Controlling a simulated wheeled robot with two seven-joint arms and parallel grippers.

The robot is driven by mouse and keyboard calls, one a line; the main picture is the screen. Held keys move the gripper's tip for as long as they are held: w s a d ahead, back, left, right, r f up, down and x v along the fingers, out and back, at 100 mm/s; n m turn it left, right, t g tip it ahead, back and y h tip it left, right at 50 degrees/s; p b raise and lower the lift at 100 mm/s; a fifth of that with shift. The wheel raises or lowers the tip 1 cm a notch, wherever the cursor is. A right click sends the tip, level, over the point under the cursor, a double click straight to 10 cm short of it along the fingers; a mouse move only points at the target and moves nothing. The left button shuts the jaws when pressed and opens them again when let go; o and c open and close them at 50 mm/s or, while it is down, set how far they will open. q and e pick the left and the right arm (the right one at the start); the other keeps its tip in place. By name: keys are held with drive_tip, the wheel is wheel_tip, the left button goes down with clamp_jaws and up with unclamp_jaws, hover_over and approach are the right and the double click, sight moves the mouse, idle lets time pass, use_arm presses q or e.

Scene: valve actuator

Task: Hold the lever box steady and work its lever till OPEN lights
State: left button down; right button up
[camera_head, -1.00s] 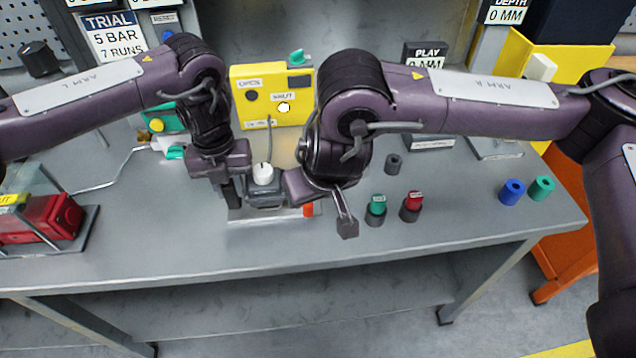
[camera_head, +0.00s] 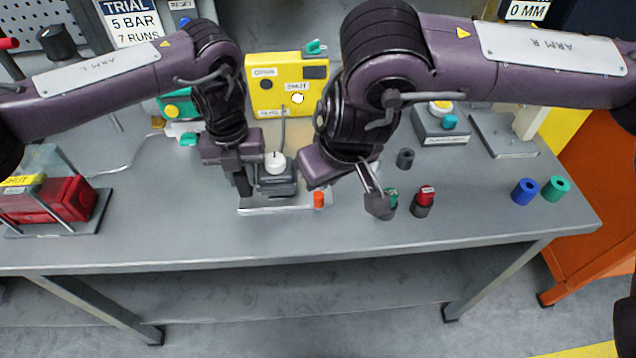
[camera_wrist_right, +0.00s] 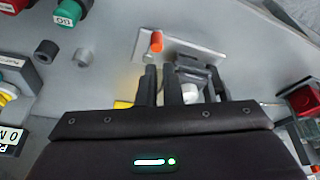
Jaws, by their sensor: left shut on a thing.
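The lever box is a grey block (camera_head: 277,186) with a white knob, on a pale plate beside an upright orange-tipped lever (camera_head: 318,199). My left gripper (camera_head: 243,182) is shut on the grey block from its left side. My right gripper (camera_head: 379,205) is right of the lever and apart from it. In the right wrist view its fingers (camera_wrist_right: 161,80) stand a narrow gap apart with nothing seen between them; the orange lever end (camera_wrist_right: 156,42) is just beyond. On the yellow panel (camera_head: 263,100) the lamp by SHUT glows; the lamp by OPEN is dark.
Green-topped (camera_head: 391,195) and red-topped (camera_head: 425,194) pegs in dark holders stand close to my right gripper. A dark cylinder (camera_head: 405,158) is behind them. Blue (camera_head: 524,191) and green (camera_head: 556,188) cylinders stand farther right. The bench front is clear.

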drive_tip(key=n, duration=0.2)
drive_tip(key=n+g, duration=0.1)
drive_tip(key=shift+w+a+f, duration=0.25)
drive_tip(key=shift+w+a, duration=0.1)
drive_tip(key=shift+a, duration=0.05)
clamp_jaws()
use_arm(q)
drive_tip(key=shift+f, duration=0.1)
use_arm(e)
drive_tip(key=a+f+n+g, duration=0.1)
drive_tip(key=a+f+n, duration=0.1)
drive_tip(key=f+n, duration=0.1)
drive_tip(key=w+a+f+n+g+y, duration=0.1)
drive_tip(key=a+f+n, duration=0.1)
drive_tip(key=n, duration=0.4)
drive_tip(key=w+a+f+n+g+y, duration=0.1)
drive_tip(key=f+n+g, duration=0.1)
drive_tip(key=f+n, duration=0.1)
drive_tip(key=shift+w+a+f+n, duration=0.15)
drive_tip(key=shift+a+f+n, duration=0.25)
drive_tip(key=shift+n, duration=0.3)
drive_tip(key=d, duration=0.1)
drive_tip(key=w+d, duration=0.1)
drive_tip(key=d, duration=0.1)
drive_tip(key=shift+f, duration=0.1)
drive_tip(key=shift+w+d, duration=0.1)
drive_tip(key=shift+d, duration=0.25)
